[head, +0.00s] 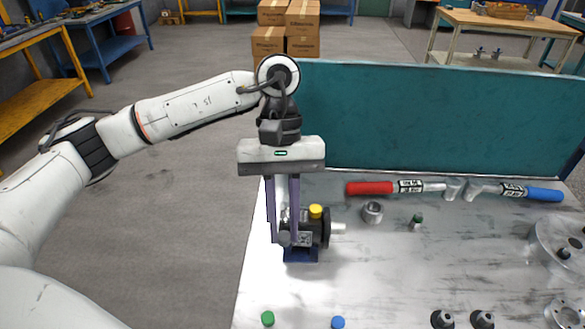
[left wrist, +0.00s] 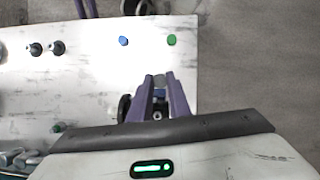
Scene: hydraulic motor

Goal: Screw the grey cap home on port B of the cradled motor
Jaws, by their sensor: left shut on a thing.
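The dark motor (head: 304,230) sits in a blue cradle (head: 300,256) near the left edge of the bench, with a yellow cap (head: 315,211) on top and a shaft pointing right. My left gripper (head: 287,237) reaches straight down at the motor's left side. Its fingers are shut on the grey cap (head: 284,239), which also shows between the fingertips in the left wrist view (left wrist: 159,80). The cap is against or just in front of the motor; I cannot tell whether it is seated, and port B is hidden. Two purple fingers, apparently my right gripper (left wrist: 86,9), are cut off at the top of the left wrist view.
A green cap (head: 267,318) and a blue cap (head: 337,322) lie at the front. A red-handled wrench (head: 390,187) and a blue-handled one (head: 520,191) lie along the teal panel (head: 430,120). The middle of the bench is mostly clear.

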